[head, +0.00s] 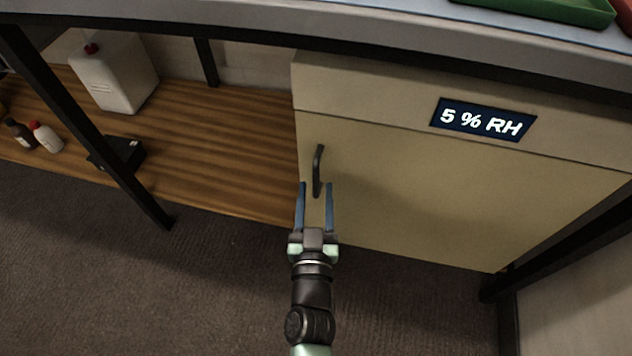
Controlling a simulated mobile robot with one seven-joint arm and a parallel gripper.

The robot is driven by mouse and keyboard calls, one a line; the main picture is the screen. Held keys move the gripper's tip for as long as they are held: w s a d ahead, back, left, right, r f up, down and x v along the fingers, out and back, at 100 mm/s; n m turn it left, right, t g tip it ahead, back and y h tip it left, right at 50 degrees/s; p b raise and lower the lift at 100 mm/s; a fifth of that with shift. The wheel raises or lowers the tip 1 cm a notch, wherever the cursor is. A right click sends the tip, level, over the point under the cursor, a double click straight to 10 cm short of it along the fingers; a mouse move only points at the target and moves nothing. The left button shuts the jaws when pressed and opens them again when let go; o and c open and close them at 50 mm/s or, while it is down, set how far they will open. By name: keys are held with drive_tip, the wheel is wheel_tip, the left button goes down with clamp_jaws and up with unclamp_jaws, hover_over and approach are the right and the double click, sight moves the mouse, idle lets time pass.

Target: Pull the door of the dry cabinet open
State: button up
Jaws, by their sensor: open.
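The dry cabinet (375,95) is a beige box under the bench, with a dark "5 % RH" display (483,119) on its upper front. Its door (430,200) appears shut. A dark vertical bar handle (318,171) sits near the door's left edge. My gripper (316,185) is open, with its two blue fingers pointing at the handle. In the picture the fingertips lie on either side of the handle's lower end. I cannot tell how deep they reach or whether they touch it. Nothing is held.
A wooden shelf (210,130) left of the cabinet holds a white canister (115,75), small bottles (45,138) and a black box (118,153). Dark bench legs stand at left (90,130) and right (560,245). The carpet (180,290) before the cabinet is clear.

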sight(316, 184)
drive_tip(key=shift+w+d, duration=0.1)
drive_tip(key=shift+w, duration=1.5)
clamp_jaws()
